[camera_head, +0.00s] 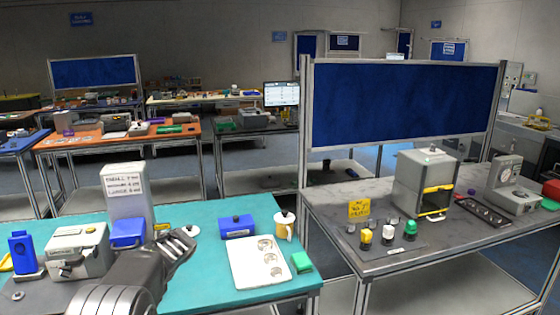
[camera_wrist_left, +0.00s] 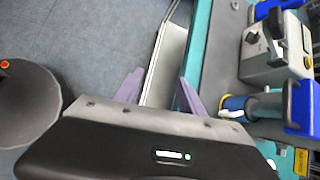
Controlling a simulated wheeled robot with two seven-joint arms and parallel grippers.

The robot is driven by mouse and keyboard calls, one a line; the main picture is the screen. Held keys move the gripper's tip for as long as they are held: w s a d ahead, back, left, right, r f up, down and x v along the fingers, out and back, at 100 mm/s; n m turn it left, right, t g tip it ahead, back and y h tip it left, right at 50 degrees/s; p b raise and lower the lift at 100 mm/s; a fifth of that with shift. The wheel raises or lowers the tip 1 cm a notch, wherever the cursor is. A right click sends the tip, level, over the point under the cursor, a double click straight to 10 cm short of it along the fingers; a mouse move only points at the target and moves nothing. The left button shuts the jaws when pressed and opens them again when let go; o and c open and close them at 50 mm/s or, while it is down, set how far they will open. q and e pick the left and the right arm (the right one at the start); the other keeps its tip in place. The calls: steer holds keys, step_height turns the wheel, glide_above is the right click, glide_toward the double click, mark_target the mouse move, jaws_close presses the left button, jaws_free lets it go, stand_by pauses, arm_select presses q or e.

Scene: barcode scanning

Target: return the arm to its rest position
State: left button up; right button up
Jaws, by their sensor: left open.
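My left arm comes in from the bottom left in the head view, and its gripper (camera_head: 178,243) is over the teal table (camera_head: 205,287). The left wrist view shows the gripper's two purple fingers (camera_wrist_left: 160,92) apart, with nothing held between them. Past the fingers are the table's edge, a white shelf or panel below and the floor. My right gripper is in neither view.
On the teal table are a blue device (camera_head: 22,250), a grey machine (camera_head: 77,250), a blue box (camera_head: 128,233), a white sign (camera_head: 128,190), a white tray (camera_head: 245,268), a mug (camera_head: 284,226) and a green block (camera_head: 302,262). A grey table (camera_head: 400,258) stands right.

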arm_select(q)
steer(key=s+d+f+n+t+h+b, duration=0.1)
steer(key=s+d+f+n+t+h, duration=0.2)
steer(key=d+f, duration=0.9)
steer(key=s+d+f+n+t+h, duration=0.1)
steer(key=s+d+f+n+h, duration=0.3)
steer(key=d+f, duration=0.7)
steer(key=s+d+f+n+g+h+b, duration=0.1)
steer(key=s+d+f, duration=0.4)
steer(key=s, duration=0.7)
steer(key=s+d+f+n+g+h+b, duration=0.1)
steer(key=s+d+f+n, duration=0.5)
steer(key=s, duration=0.6)
steer(key=f+h+b, duration=0.1)
steer(key=h, duration=0.1)
steer(key=shift+s+d+f+h, duration=0.15)
steer(key=shift+s+d+h, duration=0.05)
steer(key=shift+s+h, duration=0.2)
steer(key=shift+a+n, duration=0.1)
steer(key=shift+n, duration=0.2)
